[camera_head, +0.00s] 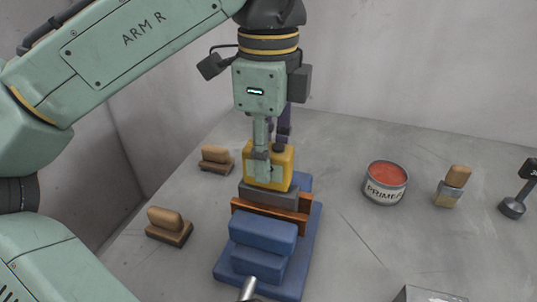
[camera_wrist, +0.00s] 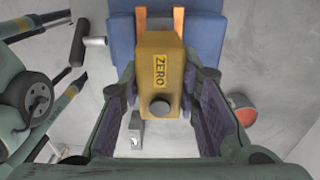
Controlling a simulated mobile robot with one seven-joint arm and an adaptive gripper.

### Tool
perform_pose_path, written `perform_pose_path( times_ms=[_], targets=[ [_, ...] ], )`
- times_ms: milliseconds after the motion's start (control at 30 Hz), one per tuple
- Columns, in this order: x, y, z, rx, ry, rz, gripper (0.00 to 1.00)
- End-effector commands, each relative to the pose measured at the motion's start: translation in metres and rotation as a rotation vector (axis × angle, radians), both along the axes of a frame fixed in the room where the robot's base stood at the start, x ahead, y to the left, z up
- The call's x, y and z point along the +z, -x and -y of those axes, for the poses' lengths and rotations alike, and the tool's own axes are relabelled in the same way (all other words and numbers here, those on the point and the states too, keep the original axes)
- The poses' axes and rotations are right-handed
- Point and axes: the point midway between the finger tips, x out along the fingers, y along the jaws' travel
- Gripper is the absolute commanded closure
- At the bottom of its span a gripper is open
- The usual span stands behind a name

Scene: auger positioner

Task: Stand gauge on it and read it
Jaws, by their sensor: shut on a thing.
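The gauge is a yellow box (camera_head: 283,172) with a dark knob on top. In the wrist view the gauge (camera_wrist: 158,50) shows a "ZERO" label and its knob. My gripper (camera_head: 263,172) points down and is shut on the gauge, one finger on each side. The gauge is upright over the positioner, a blue vise-like body (camera_head: 262,231) with an orange plate (camera_head: 270,217) and a dark grey block (camera_head: 262,195). The gauge's lower edge meets the grey block in the picture; I cannot tell whether it rests on it. Its dial face is not visible.
A metal handle (camera_head: 248,289) sticks out at the positioner's front. A grey box (camera_head: 425,294) is at the bottom edge.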

Motion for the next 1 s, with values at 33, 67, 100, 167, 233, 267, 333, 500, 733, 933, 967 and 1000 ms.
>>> perform_pose_path(
  times_ms=[33,67,100,167,233,267,333,500,733,933,967,1000],
  targets=[
    [-0.0043,0.0,0.0003,-0.001,0.001,0.001,1.0],
    [-0.0058,0.0,0.0003,-0.001,0.002,0.002,1.0],
    [-0.0068,0.0,0.0004,-0.001,0.001,0.002,1.0],
    [-0.0069,0.0002,0.0005,0.0,0.001,0.002,1.0],
    [-0.0067,0.0002,0.0005,0.0,0.0,0.002,1.0],
    [-0.0067,0.0002,0.0005,0.0,0.0,0.002,1.0],
    [-0.0068,0.0002,0.0005,0.0,0.001,0.002,1.0],
    [-0.0099,0.0003,0.0006,0.0,-0.001,0.001,0.68],
    [-0.0098,0.0003,0.0005,0.0,-0.001,0.001,0.53],
    [-0.0097,0.0003,0.0004,0.001,-0.001,0.001,0.5],
    [-0.0097,0.0003,0.0004,0.001,-0.001,0.001,0.5],
    [-0.0097,0.0003,0.0004,0.001,-0.001,0.001,0.5]
  ],
)
